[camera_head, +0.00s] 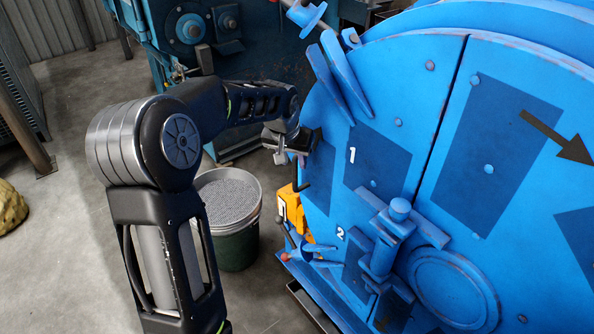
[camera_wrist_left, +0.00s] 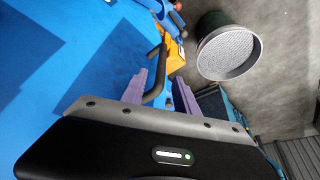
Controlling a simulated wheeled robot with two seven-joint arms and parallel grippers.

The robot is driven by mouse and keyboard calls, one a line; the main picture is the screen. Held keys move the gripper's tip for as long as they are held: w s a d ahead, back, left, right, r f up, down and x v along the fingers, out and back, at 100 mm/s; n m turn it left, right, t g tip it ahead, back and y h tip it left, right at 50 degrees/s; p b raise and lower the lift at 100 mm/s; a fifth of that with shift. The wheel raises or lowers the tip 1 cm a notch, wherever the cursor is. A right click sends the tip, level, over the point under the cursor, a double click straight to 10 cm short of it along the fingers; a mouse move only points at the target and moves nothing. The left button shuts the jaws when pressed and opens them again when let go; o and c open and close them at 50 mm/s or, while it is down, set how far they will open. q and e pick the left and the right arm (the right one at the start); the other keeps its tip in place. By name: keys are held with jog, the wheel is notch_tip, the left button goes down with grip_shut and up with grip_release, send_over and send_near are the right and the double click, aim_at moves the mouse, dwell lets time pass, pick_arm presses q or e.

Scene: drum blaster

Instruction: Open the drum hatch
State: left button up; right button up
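The large blue drum (camera_head: 420,90) fills the right of the head view, with a door seam, dark blue patches and the numbers 1 and 2 on its face. A black bent handle (camera_head: 299,182) stands out at the face's left edge; it also shows in the left wrist view (camera_wrist_left: 156,72). My left gripper (camera_head: 292,147) is at this edge, just above the handle's lower end. In the left wrist view its two fingers (camera_wrist_left: 160,86) are apart, with the handle between them, closer to the left finger. Contact cannot be told. My right gripper is not in view.
A dark green bucket (camera_head: 235,235) of grey grains stands on the floor below my left arm. An orange part (camera_head: 292,212) and red-tipped levers sit by the drum's lower left edge. A blue machine (camera_head: 215,60) stands behind. The floor at left is mostly clear.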

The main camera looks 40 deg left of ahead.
aim_at(296, 171)
pick_arm(q)
jog(key=x, duration=0.7)
jog(key=shift+c, duration=0.2)
grip_shut()
dwell(1.2)
